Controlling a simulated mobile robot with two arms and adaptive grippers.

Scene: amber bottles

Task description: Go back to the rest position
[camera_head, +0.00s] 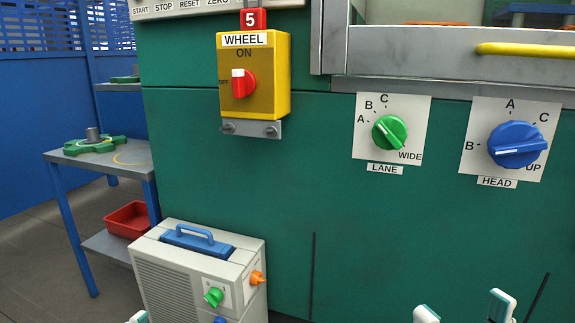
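My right gripper (464,310) shows at the bottom edge, right of centre. Its two pale fingertips with teal sides stand well apart with nothing between them, in front of the green machine (330,210). Of my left gripper (138,317), only one small fingertip shows at the bottom left, by the lower front of the grey box unit (185,285). The rest of it is below the picture, so its opening is hidden. No held thing shows at either gripper.
The yellow WHEEL switch box (281,75) has a red knob (243,83). A green LANE knob (389,133) and blue HEAD knob (516,145) are to its right. A yellow bar (525,49) juts out top right. A side table (135,155) and red bin (128,219) stand left.

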